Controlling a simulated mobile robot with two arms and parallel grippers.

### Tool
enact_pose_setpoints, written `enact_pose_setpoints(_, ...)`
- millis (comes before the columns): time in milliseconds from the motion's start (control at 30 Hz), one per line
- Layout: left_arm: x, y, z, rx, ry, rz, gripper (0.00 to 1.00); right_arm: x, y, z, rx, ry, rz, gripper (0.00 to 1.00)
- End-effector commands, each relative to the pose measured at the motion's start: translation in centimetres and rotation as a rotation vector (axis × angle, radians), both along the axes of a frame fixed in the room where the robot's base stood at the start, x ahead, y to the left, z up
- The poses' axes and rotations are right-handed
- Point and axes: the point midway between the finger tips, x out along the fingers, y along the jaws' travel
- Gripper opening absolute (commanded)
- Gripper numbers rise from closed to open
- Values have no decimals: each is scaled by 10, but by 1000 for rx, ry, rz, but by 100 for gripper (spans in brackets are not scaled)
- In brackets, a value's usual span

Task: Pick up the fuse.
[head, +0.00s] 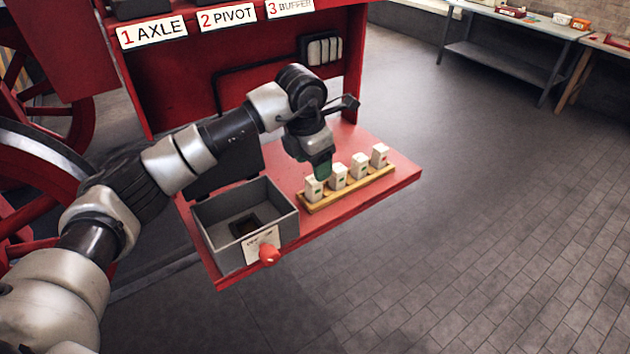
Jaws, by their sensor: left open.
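My right gripper does not show.
A grey open box (279,196) with a dark socket inside, a label and a red knob (269,254) stands left of the holder. The red shelf (395,180) ends at the right, with open floor beyond. Workbenches (510,62) stand at the far upper right.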

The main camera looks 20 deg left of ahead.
Motion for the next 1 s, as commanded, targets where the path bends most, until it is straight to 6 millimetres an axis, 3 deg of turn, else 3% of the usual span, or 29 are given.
enact_pose_setpoints(100,2,-1,-13,-1,2,1,62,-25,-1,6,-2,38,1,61)
enact_pose_setpoints(200,2,-2,-19,-2,0,0,62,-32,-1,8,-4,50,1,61)
enact_pose_setpoints(567,6,-1,-62,-4,3,-1,62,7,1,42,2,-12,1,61)
enact_pose_setpoints(900,7,-1,-73,-4,-1,-2,62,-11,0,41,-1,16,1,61)
enact_pose_setpoints(1000,7,-1,-72,-4,-1,-2,46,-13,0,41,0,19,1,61)
